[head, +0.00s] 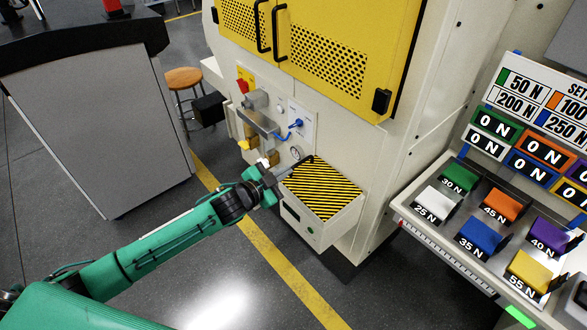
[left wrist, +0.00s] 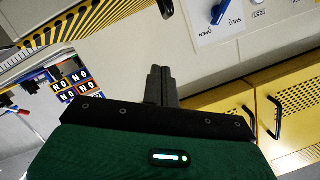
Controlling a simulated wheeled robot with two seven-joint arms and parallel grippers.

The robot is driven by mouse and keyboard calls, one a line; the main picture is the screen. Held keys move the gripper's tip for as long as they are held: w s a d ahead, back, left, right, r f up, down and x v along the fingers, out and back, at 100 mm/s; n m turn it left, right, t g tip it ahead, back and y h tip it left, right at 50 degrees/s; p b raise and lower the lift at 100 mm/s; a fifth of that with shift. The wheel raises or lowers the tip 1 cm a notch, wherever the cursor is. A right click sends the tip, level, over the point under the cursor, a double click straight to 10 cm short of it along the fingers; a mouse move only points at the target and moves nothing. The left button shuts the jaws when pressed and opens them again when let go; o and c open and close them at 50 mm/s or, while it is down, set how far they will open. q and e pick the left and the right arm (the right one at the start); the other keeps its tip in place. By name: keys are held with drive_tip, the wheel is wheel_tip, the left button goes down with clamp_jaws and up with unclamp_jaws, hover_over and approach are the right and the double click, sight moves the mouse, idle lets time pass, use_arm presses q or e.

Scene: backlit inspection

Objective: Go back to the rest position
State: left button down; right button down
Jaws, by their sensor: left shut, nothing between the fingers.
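My left arm comes in green from the lower left in the head view. Its left gripper (head: 303,162) is just above and at the left edge of the black-and-yellow striped top (head: 325,190) of a low white box on the machine. In the left wrist view the two dark fingers of the left gripper (left wrist: 161,72) are together, with nothing between them. I cannot tell whether the fingertips touch the machine. My right gripper is in neither view.
The white machine has yellow doors (head: 335,50) and a blue lever (head: 294,124), which also shows in the left wrist view (left wrist: 219,12). A panel of coloured force buttons (head: 484,236) stands at right. A grey cabinet (head: 100,130) and wooden stool (head: 184,78) are at left. Floor between is clear.

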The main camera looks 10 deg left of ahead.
use_arm(q)
drive_tip(key=s+a+f+n+g+y, duration=0.15)
drive_tip(key=a+f, duration=0.25)
drive_tip(key=f, duration=0.5)
drive_tip(key=s+a+f+n+y, duration=0.1)
drive_tip(key=a+f+n+y, duration=0.15)
drive_tip(key=f, duration=0.65)
drive_tip(key=s+a+f+n+g+y, duration=0.1)
drive_tip(key=s+a+f+g, duration=0.15)
drive_tip(key=s+f, duration=0.6)
drive_tip(key=s+a+f+n+g+y, duration=0.1)
drive_tip(key=s+a+f+n+y, duration=0.3)
drive_tip(key=f, duration=0.8)
drive_tip(key=s+d+f+g, duration=0.1)
drive_tip(key=s+f, duration=0.5)
drive_tip(key=s, duration=0.7)
drive_tip(key=s+d+f+g+h, duration=0.1)
drive_tip(key=s+f+g, duration=0.3)
drive_tip(key=s, duration=1)
drive_tip(key=s+d+f+n+g, duration=0.1)
drive_tip(key=s+f+g, duration=0.1)
drive_tip(key=s+f, duration=0.7)
drive_tip(key=s, duration=0.4)
drive_tip(key=shift+s+d+g, duration=0.25)
drive_tip(key=shift+d+g, duration=0.15)
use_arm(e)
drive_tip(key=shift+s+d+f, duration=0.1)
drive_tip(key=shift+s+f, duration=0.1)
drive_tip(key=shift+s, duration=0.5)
